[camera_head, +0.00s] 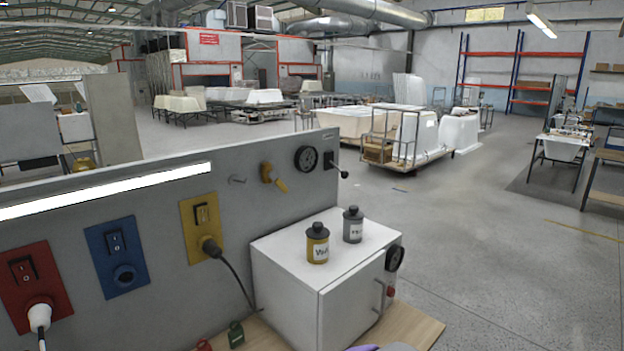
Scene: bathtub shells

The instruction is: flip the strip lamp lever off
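The strip lamp (105,191) is a long, bright white bar along the upper left of the grey upright panel (150,172), and it is lit. A black lever (338,171) with a round knob sticks out from a small dark plate at the panel's upper right end. It points toward the right and slightly down. No label on it can be read. My gripper does not show in this view.
A white cabinet (285,287) stands before the panel, with a yellow canister (317,246) and a grey canister (353,226) on top. Red (35,284), blue (118,257) and yellow (201,226) switch plates, a yellow-handled valve (272,177) and a black dial (306,159) line the panel.

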